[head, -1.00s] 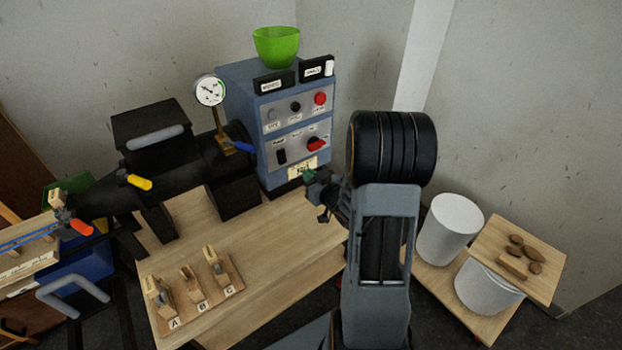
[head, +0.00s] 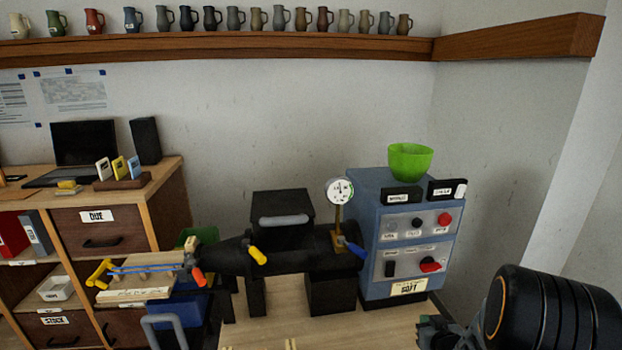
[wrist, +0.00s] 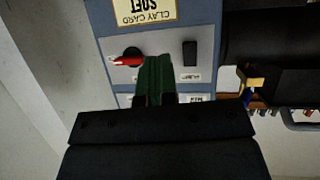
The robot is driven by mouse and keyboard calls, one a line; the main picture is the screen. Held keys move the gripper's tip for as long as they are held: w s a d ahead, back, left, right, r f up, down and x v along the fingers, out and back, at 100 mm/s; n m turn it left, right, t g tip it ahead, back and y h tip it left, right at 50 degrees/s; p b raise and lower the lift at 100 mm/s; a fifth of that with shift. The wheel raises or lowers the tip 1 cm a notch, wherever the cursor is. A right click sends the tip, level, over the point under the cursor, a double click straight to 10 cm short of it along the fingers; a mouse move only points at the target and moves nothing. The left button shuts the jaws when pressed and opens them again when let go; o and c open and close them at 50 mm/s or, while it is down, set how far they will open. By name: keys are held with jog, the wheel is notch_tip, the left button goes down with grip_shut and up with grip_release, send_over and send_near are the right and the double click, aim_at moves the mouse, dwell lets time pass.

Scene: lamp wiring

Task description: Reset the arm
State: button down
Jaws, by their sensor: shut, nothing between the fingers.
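My gripper (head: 436,332) is at the lower right edge of the head view, partly cut off, beside my dark arm. In the wrist view my gripper (wrist: 157,75) shows its green fingers shut together with nothing between them. They point toward the blue control box (head: 365,215), whose front shows upside down in the wrist view. A red knob (wrist: 128,60) and a black switch (wrist: 190,53) are on either side of the fingers there. I cannot tell the gap to the panel, but no contact shows.
A black machine (head: 284,255) with a gauge (head: 340,191) stands left of the box on the wooden bench (head: 275,327). A green bowl (head: 410,160) sits on the box. A drawer cabinet (head: 130,228) is at left. A mug shelf (head: 230,48) runs along the wall.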

jog(key=s+d+f+m+g+h, duration=0.1)
jog(key=s+d+f+g+h, duration=0.1)
jog(key=s+g, duration=0.25)
jog(key=s+a+r+m+g+p, duration=0.1)
jog(key=s+a+r+g+p, duration=0.1)
jog(key=s+a+r+g, duration=0.35)
jog(key=s+a+r+n+y+p, duration=0.2)
jog(key=s+a+r, duration=0.5)
jog(key=a+r, duration=0.5)
notch_tip(320, 180, up, 3)
jog(key=shift+a+r+p, duration=0.1)
jog(key=shift+a+p, duration=0.3)
jog(key=shift+p, duration=0.45)
